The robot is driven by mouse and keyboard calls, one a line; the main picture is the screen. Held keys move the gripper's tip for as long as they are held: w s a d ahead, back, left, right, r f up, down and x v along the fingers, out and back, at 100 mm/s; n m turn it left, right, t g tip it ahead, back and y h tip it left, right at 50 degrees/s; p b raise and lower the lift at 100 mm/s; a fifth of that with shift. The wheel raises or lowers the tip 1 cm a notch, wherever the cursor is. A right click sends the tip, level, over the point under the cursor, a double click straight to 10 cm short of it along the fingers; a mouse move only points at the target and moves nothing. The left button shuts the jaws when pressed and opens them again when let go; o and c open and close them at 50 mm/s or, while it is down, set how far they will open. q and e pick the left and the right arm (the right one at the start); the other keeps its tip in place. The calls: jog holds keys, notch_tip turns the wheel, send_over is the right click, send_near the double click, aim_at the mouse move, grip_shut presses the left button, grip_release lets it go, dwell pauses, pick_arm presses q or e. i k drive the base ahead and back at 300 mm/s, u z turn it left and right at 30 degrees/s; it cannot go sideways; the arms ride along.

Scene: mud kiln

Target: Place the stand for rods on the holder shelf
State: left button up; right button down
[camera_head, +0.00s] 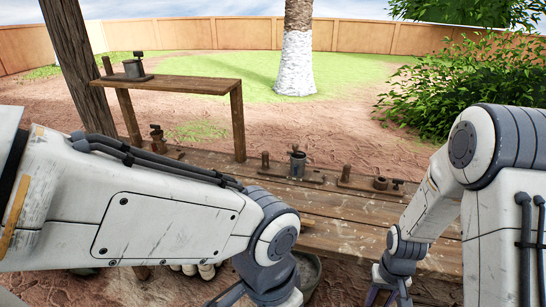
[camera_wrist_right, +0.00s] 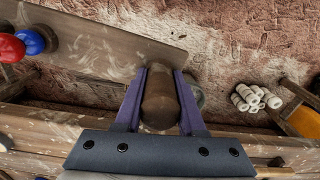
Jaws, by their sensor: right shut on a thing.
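My right gripper (camera_wrist_right: 160,100) is shut on a brown, rounded wooden post (camera_wrist_right: 160,98); its purple fingers press on both sides. A wooden board (camera_wrist_right: 105,45) lies right behind the post; it appears to be the stand's base, but I cannot see the join. In the head view, my right gripper (camera_head: 388,292) is low at the table's front edge, and what it holds is hidden there. The raised wooden shelf (camera_head: 190,84) stands at the back left of the table. My left gripper is mostly cut off at the bottom of the head view.
A small stand with a metal pot (camera_head: 133,68) is on the shelf's left end. More wooden stands (camera_head: 292,168) (camera_head: 372,184) line the table's back edge. White rods (camera_wrist_right: 252,97) lie piled on the ground.

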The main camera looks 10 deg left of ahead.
aim_at(185, 83)
jog(key=u, duration=2.6)
jog(key=i, duration=1.25)
jog(key=z, duration=1.85)
